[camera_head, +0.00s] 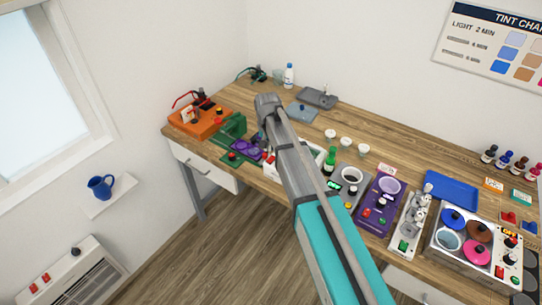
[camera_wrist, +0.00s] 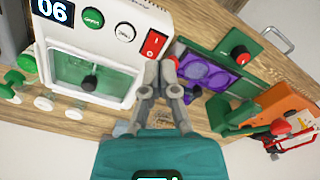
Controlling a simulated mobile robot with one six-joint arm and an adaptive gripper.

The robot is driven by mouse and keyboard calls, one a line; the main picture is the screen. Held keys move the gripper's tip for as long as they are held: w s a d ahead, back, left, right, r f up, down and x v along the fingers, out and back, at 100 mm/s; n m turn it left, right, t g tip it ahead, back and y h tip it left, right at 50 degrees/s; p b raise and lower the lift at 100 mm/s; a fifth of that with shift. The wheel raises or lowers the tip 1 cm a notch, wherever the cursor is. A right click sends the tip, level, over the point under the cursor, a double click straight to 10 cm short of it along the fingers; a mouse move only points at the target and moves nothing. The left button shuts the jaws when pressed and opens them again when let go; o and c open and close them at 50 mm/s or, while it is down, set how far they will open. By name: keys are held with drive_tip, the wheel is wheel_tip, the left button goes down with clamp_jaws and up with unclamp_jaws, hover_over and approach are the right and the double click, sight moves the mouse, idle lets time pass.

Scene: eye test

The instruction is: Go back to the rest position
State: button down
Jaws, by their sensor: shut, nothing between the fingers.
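My gripper is shut and empty in the wrist view (camera_wrist: 161,72), its grey fingers together. It is over the workbench between a white machine (camera_wrist: 112,20) and a green device with a purple tray (camera_wrist: 205,74). I cannot tell the exact height of the fingertips above the bench. In the head view my arm reaches from the lower right across the bench, and it hides most of the gripper and part of the white machine (camera_head: 312,153). The wooden workbench (camera_head: 400,162) stands against the walls.
An orange device (camera_head: 196,124) stands at the bench's left end. A blue tray (camera_head: 452,187), a purple machine (camera_head: 371,213) and a paint-pot unit (camera_head: 437,259) crowd the right side. A blue mug (camera_head: 100,187) sits on a wall shelf. The floor (camera_head: 225,255) left of my arm is clear.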

drive_tip(key=shift+r, duration=0.35)
drive_tip(key=s+d+f+b, duration=0.2)
drive_tip(key=s+d+f, duration=0.1)
drive_tip(key=s+d, duration=1.8)
drive_tip(key=d, duration=0.4)
drive_tip(key=shift+d+b, duration=0.2)
drive_tip(key=shift+b, duration=0.15)
